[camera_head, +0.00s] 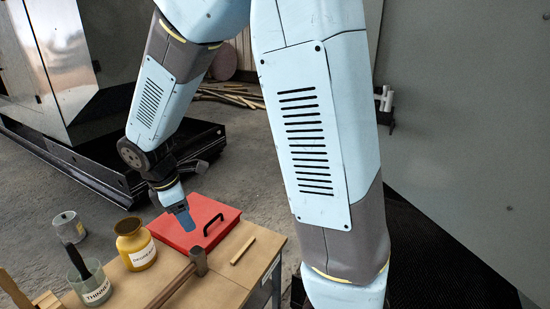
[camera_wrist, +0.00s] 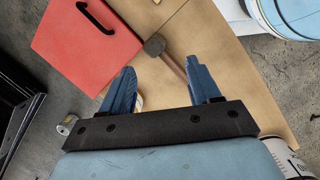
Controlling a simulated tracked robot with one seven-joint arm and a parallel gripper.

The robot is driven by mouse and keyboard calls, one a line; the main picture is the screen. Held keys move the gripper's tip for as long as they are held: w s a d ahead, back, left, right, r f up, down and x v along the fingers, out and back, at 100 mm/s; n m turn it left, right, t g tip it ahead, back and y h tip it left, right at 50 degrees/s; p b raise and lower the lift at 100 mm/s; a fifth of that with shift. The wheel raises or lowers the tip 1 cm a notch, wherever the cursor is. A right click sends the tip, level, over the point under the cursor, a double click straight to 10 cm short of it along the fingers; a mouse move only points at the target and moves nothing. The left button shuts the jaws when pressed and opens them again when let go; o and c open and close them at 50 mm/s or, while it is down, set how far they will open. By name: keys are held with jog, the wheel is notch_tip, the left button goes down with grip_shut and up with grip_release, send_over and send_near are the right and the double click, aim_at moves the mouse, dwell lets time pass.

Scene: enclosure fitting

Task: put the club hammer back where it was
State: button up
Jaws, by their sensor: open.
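The club hammer (camera_head: 199,263) lies on the wooden bench top, its dark head toward the back and its wooden handle running toward the front left. In the wrist view the hammer head (camera_wrist: 154,45) shows just beyond the fingertips, and its handle runs down behind the right finger. My gripper (camera_head: 185,222) has blue fingers and hangs above the bench, in front of the red case as the head view sees it. In the wrist view my gripper (camera_wrist: 160,66) is open, with nothing held between the fingers. The handle's far end is hidden in the wrist view.
A red case (camera_head: 228,213) with a black handle lies behind the hammer. A short wooden strip (camera_head: 243,250) lies to its right. A yellow labelled jar (camera_head: 137,247) and a thinner jar (camera_head: 95,290) holding a dark-handled tool stand left. A metal can (camera_head: 69,228) is further left.

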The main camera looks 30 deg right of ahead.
jog(key=s+d+r+m+t+y, duration=0.2)
jog(key=s+d+r+m+t, duration=0.3)
jog(key=s+d+r+m, duration=1)
notch_tip(320, 180, up, 4)
jog(key=d+m, duration=0.2)
jog(key=m, duration=0.1)
jog(key=shift+s+d+y, duration=0.3)
jog(key=shift+s, duration=0.1)
